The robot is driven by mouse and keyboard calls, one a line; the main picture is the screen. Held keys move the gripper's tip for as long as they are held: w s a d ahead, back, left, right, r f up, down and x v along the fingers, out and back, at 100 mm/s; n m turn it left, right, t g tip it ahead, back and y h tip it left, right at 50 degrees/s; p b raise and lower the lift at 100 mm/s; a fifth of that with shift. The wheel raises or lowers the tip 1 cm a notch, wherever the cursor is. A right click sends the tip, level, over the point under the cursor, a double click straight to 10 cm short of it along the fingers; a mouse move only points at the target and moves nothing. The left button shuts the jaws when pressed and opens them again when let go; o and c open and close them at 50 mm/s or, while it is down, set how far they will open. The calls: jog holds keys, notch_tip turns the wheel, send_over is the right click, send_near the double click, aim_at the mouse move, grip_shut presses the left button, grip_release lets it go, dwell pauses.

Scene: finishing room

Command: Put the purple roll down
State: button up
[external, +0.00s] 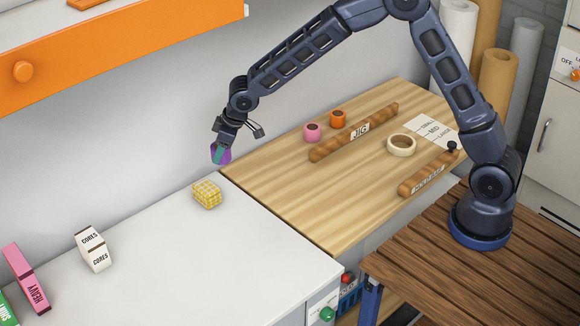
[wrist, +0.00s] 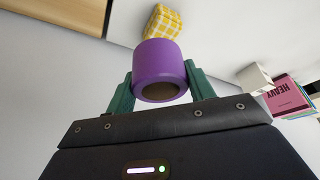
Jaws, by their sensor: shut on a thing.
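My gripper (external: 221,150) is shut on the purple roll (external: 223,156) and holds it in the air. It is near the seam between the white counter (external: 260,262) and the wooden worktop (external: 270,190), close to the wall. In the wrist view the purple roll (wrist: 160,66) sits between the two green fingers (wrist: 160,88), with its hollow end facing the camera. A yellow checked block (external: 207,194) rests on the white counter, lower in the external view than the roll. It also shows in the wrist view (wrist: 162,22), beyond the roll.
On the wooden worktop are a pink roll (external: 312,132), an orange roll (external: 337,119), a cream tape ring (external: 401,145), a "JIG" bar (external: 355,132) and another bar (external: 428,173). A "CORES" box (external: 93,250) and pink "HEAVY" box (external: 26,278) stand on the counter. The counter's middle is clear.

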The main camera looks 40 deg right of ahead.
jog(key=s+a+r+n+g, duration=0.15)
jog(key=s+a, duration=0.25)
jog(key=a, duration=0.4)
jog(key=s+a+r+n+t, duration=0.15)
jog(key=s+a, duration=0.25)
jog(key=a, duration=0.4)
jog(key=shift+g+y, duration=0.4)
jog(key=shift+y, duration=0.1)
jog(key=f, duration=1.9)
jog(key=shift+s, duration=0.3)
jog(key=shift+f, duration=0.15)
jog(key=o, duration=1)
